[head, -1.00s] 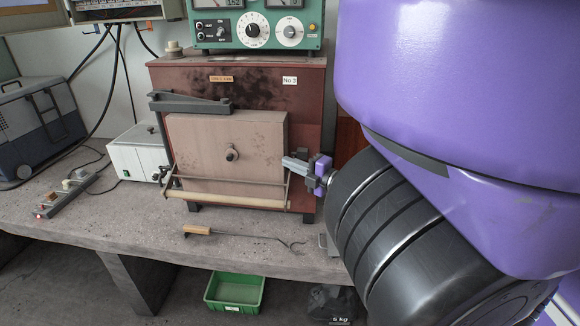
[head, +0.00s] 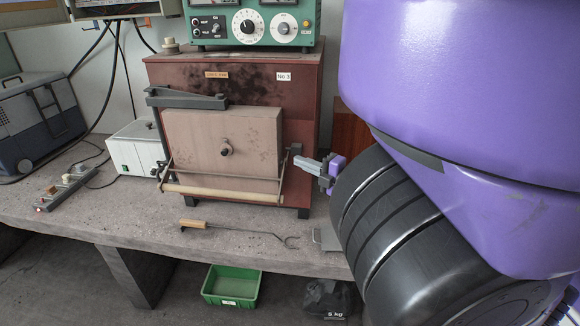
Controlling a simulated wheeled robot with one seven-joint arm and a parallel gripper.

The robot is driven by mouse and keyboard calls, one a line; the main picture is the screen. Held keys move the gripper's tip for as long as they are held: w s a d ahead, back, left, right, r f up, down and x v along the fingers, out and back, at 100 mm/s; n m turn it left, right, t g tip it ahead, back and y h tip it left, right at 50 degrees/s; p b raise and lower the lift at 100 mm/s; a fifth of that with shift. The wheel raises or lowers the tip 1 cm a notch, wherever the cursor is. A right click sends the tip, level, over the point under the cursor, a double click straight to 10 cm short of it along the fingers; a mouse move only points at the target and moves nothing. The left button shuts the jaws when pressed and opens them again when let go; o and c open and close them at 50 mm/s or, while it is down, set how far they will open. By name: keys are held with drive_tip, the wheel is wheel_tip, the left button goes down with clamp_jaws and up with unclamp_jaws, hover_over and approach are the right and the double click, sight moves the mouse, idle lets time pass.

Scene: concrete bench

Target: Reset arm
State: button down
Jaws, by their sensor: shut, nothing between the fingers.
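My gripper (head: 302,162) is at the right side of the brown furnace (head: 300,110), beside the right end of its front. It is shut and holds nothing. My purple and black arm fills the right of the head view and hides what lies behind it. The furnace door (head: 245,150) is a pale block with a round knob (head: 226,149), and it stands closed across the front. A pale bar handle (head: 220,194) runs along below the door. I cannot tell whether my fingertips touch the furnace frame or stand just in front of it.
A hooked rod with a wooden handle (head: 192,224) lies on the concrete bench (head: 90,215). A green control box (head: 250,25) sits on the furnace. A white box (head: 135,150), a power strip (head: 66,187) and a grey case (head: 38,122) stand left. A green bin (head: 230,287) is below.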

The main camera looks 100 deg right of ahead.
drive_tip(key=s, duration=0.3)
drive_tip(key=shift+s+b, duration=0.4)
drive_tip(key=w+a+f+m+t+y, duration=0.1)
drive_tip(key=w+a+f+m+y, duration=0.2)
drive_tip(key=w+a, duration=0.7)
drive_tip(key=w+a+f+t+y, duration=0.1)
drive_tip(key=w+a+f+y, duration=0.2)
drive_tip(key=w+a+f, duration=0.55)
drive_tip(key=a+r+m+y, duration=0.2)
drive_tip(key=a+m+y, duration=0.1)
drive_tip(key=a, duration=1.5)
drive_tip(key=a+r+m+y, duration=0.2)
drive_tip(key=a+m+y, duration=0.1)
drive_tip(key=a, duration=1.5)
drive_tip(key=shift+r, duration=0.15)
